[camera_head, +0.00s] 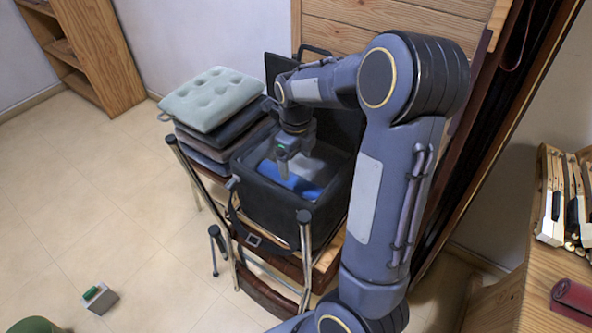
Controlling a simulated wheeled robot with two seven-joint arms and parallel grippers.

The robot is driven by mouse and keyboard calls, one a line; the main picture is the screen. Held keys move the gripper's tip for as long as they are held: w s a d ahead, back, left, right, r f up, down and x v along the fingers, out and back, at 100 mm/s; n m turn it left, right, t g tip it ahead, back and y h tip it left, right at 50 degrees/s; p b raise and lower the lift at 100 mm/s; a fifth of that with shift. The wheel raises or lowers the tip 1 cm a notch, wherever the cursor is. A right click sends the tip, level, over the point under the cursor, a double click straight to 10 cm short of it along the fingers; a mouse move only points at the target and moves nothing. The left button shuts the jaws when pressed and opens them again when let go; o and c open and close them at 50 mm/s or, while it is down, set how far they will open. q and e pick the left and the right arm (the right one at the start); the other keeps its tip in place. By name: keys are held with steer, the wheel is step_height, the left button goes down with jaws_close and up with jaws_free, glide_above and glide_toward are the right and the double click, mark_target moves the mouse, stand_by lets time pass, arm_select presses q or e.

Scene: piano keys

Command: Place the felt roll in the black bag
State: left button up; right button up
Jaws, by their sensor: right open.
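The black bag (262,200) stands open on a chair in the middle of the head view, its lid raised behind it. My right gripper (283,172) points down into the bag's opening and is open. A blue roll-like item (303,187) lies inside the bag under the gripper, partly hidden by it; a paler blue-grey surface shows beside it. A dark red roll (574,299) lies on a wooden surface at the right edge. I cannot tell for certain which of these is the felt roll. My left gripper is not in view.
Stacked cushions (212,98) sit left of the bag. The chair's metal frame (304,250) rises in front of it. Piano keys (552,205) are at the right edge. A small grey box (101,299) stands on the floor at lower left. The tiled floor at left is mostly clear.

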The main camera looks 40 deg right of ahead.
step_height(320, 180, up, 3)
steer(key=shift+f, duration=0.2)
stand_by(0.5)
